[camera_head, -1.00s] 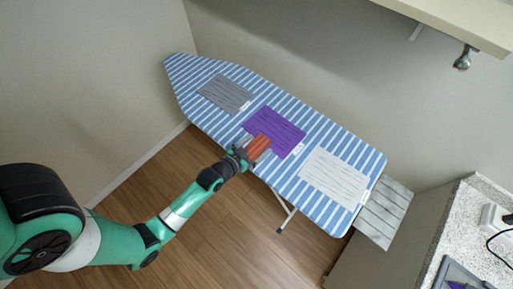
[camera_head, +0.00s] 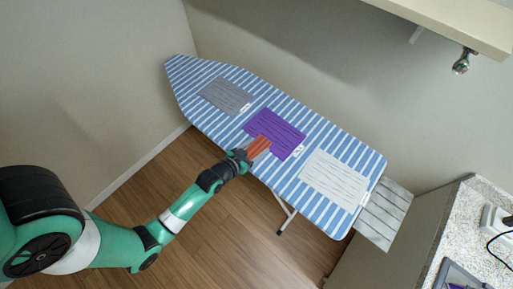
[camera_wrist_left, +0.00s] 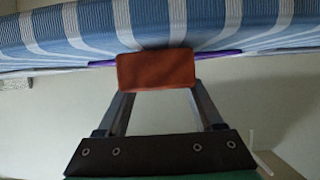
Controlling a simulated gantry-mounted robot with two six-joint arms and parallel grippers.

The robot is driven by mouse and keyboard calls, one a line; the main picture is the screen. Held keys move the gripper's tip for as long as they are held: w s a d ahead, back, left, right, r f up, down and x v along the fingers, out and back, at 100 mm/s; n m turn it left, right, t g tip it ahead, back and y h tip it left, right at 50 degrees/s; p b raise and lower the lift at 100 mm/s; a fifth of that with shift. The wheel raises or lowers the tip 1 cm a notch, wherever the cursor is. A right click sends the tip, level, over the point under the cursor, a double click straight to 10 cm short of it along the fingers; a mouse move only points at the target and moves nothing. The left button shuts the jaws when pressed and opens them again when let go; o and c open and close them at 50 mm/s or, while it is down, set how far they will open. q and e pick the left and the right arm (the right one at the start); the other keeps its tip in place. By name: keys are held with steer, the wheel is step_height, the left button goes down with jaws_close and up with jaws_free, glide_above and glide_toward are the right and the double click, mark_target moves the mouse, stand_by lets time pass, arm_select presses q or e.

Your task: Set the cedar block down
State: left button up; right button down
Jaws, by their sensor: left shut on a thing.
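The cedar block (camera_head: 259,146) is reddish-orange and sits between the fingers of my left gripper (camera_head: 253,152). It appears over the lower-left edge of the purple towel (camera_head: 281,125) on the striped ironing board (camera_head: 243,111). In the left wrist view the block (camera_wrist_left: 156,69) is at the fingertips of my left gripper (camera_wrist_left: 157,80), with the board's edge (camera_wrist_left: 90,25) right behind it. I cannot tell whether the block touches the towel. My right gripper is not in view.
A grey towel (camera_head: 226,95) lies left of the purple one and a white towel (camera_head: 334,177) lies right of it. A grey slatted surface (camera_head: 384,213) stands at the board's right end. A speckled counter (camera_head: 468,222) is at the right, and a shelf (camera_head: 455,20) is above.

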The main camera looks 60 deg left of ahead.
arm_select(q)
step_height(320, 180, up, 3)
steer(key=shift+f+p, duration=0.1)
steer(key=shift+p, duration=0.35)
steer(key=s+d+r, duration=0.1)
steer(key=r, duration=0.1)
steer(key=s+d+r+p, duration=0.1)
steer(key=r, duration=0.1)
steer(key=s+d+r+p, duration=0.1)
steer(key=s+d+r, duration=0.1)
steer(key=shift+r, duration=0.3)
steer(key=s+d+r+b, duration=0.1)
steer(key=s+d+r, duration=0.2)
steer(key=s+d, duration=0.2)
steer(key=shift+s+d+r+b, duration=0.15)
steer(key=shift+s+d+b, duration=0.2)
steer(key=shift+s, duration=0.3)
